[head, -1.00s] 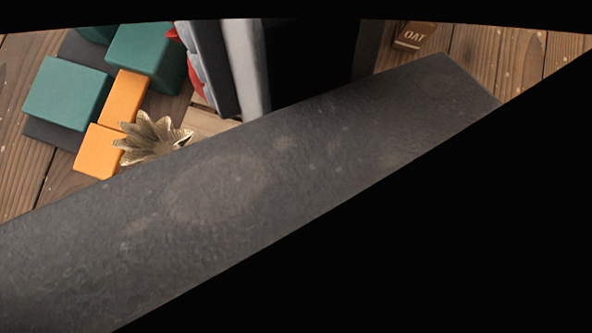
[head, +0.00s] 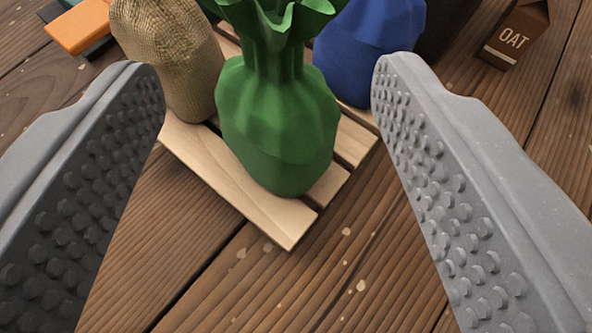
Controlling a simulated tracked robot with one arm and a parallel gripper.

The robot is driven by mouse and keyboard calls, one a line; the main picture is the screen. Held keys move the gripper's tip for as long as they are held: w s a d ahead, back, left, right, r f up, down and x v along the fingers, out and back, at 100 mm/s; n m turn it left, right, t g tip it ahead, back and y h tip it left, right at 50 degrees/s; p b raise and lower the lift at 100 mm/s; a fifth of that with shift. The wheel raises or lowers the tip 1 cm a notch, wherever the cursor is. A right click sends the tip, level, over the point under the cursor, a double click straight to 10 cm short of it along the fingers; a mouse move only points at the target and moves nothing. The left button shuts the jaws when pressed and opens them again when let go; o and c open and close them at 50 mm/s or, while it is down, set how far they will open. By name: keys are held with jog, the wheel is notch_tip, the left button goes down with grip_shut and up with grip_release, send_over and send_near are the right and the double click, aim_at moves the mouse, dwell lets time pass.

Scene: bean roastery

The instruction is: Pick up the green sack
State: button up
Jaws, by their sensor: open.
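The green sack (head: 278,120) stands upright on a slatted wooden pallet (head: 255,205), near its closest corner. Its gathered neck and flared top reach the upper edge of the head view. My gripper (head: 268,80) is open, with one grey studded jaw on the left and one on the right. The sack shows between the jaws, with a gap on both sides, and neither jaw appears to touch it. The jaws are empty.
A tan woven sack (head: 168,60) stands left of the green one and a blue sack (head: 365,50) right behind it, both on the pallet. A brown OAT carton (head: 516,35) stands at upper right. An orange block (head: 78,27) lies at upper left. The plank floor in front is clear.

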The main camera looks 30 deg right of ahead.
aim_at(268, 17)
jog(key=b+x, duration=0.1)
jog(key=x, duration=0.7)
jog(key=shift+w+f+b, duration=0.2)
jog(key=shift+b, duration=0.2)
jog(key=shift+b+x, duration=1.15)
jog(key=shift+x, duration=1.4)
jog(key=shift+s+f, duration=0.1)
jog(key=shift+f, duration=0.05)
grip_shut()
